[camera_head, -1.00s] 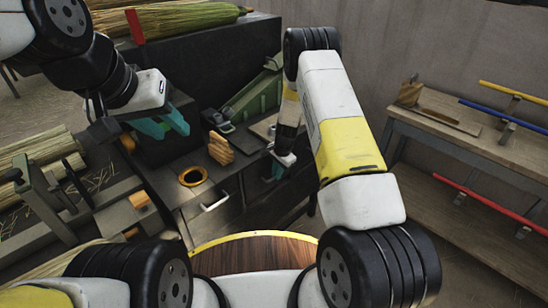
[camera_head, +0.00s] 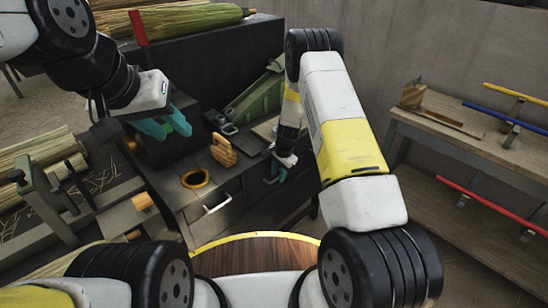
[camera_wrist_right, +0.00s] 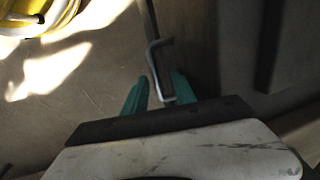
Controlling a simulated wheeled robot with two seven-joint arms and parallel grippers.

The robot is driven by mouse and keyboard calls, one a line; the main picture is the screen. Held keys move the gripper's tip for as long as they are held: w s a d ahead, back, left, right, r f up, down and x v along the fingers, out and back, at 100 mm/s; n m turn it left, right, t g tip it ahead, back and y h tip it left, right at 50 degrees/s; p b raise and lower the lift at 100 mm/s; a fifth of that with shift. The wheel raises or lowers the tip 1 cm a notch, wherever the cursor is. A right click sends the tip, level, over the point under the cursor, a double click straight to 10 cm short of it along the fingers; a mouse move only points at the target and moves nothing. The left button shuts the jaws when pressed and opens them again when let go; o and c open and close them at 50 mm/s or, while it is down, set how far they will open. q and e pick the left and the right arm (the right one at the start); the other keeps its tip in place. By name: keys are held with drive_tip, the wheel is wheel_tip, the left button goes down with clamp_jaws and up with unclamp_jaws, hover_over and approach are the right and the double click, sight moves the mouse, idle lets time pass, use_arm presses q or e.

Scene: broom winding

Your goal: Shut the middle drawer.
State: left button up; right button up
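The dark workbench has a drawer front with a pale handle (camera_head: 217,203) in the head view. Further right along the bench front, my right gripper (camera_head: 275,174) is low beside another drawer front, partly hidden by my own arm. In the right wrist view, a metal bar handle (camera_wrist_right: 157,68) on a brown drawer front (camera_wrist_right: 190,45) reaches down between the teal fingers of my right gripper (camera_wrist_right: 160,92). The fingers are apart, and I cannot tell whether they touch the handle. How far this drawer stands out is unclear. My left gripper (camera_head: 168,126) hangs above the bench, teal fingers apart, with nothing seen between them.
An orange ring (camera_head: 195,178) and a wooden block-like tool (camera_head: 222,150) are on the bench top, with a green device (camera_head: 258,103) behind. A round wooden top with a yellow rim (camera_head: 255,250) is close in front. A shelf bench (camera_head: 450,130) stands right.

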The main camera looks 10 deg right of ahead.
wheel_tip(320, 180, up, 8)
drive_tip(key=s, duration=0.1)
drive_tip(key=shift+d+f, duration=0.2)
drive_tip(key=shift+d, duration=0.25)
drive_tip(key=shift+s+r, duration=0.1)
drive_tip(key=s+d+r+n+t+y, duration=0.15)
drive_tip(key=s+r, duration=0.35)
drive_tip(key=r, duration=0.9)
drive_tip(key=s+a+r+n+t, duration=0.1)
drive_tip(key=s+r+n, duration=0.35)
drive_tip(key=r, duration=0.85)
drive_tip(key=s+d+r+n+t, duration=0.1)
drive_tip(key=s+r, duration=0.4)
drive_tip(key=s, duration=0.6)
drive_tip(key=s+d+r+n+t, duration=0.1)
drive_tip(key=s+r+n, duration=0.3)
drive_tip(key=s, duration=0.8)
drive_tip(key=shift+s+d+r+h, duration=0.2)
drive_tip(key=shift+d+r+h, duration=0.15)
drive_tip(key=shift+d+r, duration=0.35)
